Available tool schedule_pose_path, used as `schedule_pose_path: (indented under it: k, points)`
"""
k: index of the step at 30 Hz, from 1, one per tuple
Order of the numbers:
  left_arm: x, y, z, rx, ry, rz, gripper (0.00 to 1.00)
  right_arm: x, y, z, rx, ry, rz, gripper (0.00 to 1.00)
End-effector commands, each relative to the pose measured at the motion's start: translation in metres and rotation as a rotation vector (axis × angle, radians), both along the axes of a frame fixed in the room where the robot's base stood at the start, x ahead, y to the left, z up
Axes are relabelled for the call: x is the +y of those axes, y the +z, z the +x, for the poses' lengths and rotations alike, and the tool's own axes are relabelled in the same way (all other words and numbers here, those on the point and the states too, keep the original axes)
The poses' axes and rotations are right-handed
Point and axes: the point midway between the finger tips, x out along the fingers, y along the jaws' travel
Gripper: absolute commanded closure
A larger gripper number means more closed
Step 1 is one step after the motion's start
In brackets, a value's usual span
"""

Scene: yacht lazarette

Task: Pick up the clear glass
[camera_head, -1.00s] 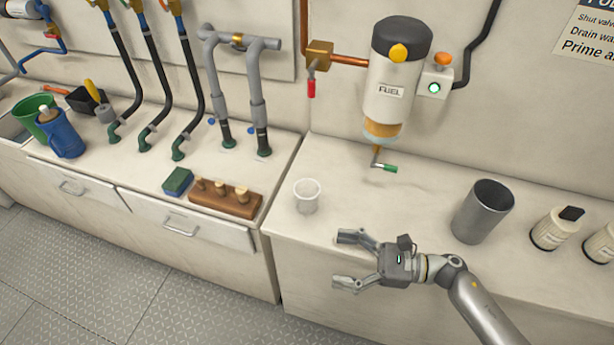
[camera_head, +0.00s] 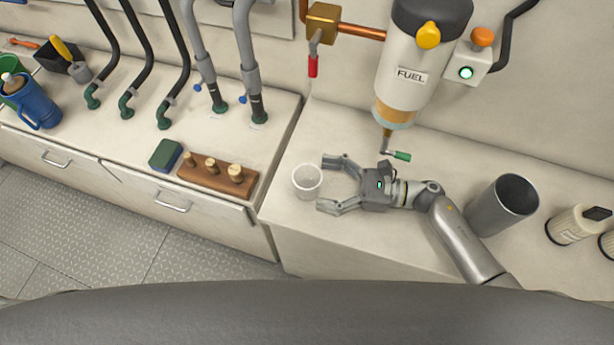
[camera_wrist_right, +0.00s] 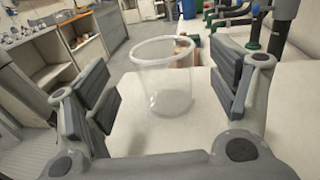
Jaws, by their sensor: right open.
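The clear glass (camera_head: 307,181) stands upright on the white counter, near its left end below the fuel filter. My right gripper (camera_head: 331,184) is open, just to the right of the glass, with its fingers pointing left towards it. In the right wrist view the glass (camera_wrist_right: 163,78) stands ahead, between the lines of the two open fingers (camera_wrist_right: 168,95). It looks empty. I cannot tell whether the fingertips reach past its near side. My left gripper is not in view.
A wooden block with pegs (camera_head: 217,177) and a green sponge (camera_head: 166,154) lie left of the glass. A fuel filter (camera_head: 411,75) with a green-handled drain tap (camera_head: 401,156) hangs behind my gripper. A metal cylinder (camera_head: 503,205) stands to the right.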

Motion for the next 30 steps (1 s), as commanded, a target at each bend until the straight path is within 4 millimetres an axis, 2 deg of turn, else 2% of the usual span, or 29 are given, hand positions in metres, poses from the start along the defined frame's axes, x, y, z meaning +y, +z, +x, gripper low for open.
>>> schedule_pose_path:
  k: [1,3,9,13,17,27,29,30]
  points:
    - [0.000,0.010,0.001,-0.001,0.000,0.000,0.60,0.008,0.006,0.002,0.002,0.000,0.003,0.19]
    - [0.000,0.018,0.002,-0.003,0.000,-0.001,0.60,0.017,0.005,0.004,0.001,-0.001,0.002,0.19]
    - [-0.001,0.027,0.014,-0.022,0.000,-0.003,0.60,0.039,0.001,0.008,0.000,0.000,0.000,0.19]
    - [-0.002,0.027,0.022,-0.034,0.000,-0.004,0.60,0.042,-0.001,0.008,0.000,0.000,-0.001,0.19]
    - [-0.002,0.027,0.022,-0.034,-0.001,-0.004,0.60,0.041,-0.001,0.008,0.000,0.000,-0.001,0.19]
    - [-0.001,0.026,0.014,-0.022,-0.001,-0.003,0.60,0.041,-0.001,0.008,0.000,0.000,-0.001,0.62]
    - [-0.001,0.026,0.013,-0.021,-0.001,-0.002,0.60,0.041,-0.001,0.008,0.000,0.000,-0.001,0.70]
    - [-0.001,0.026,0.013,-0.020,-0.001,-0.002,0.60,0.041,-0.001,0.008,0.000,0.000,0.000,0.70]
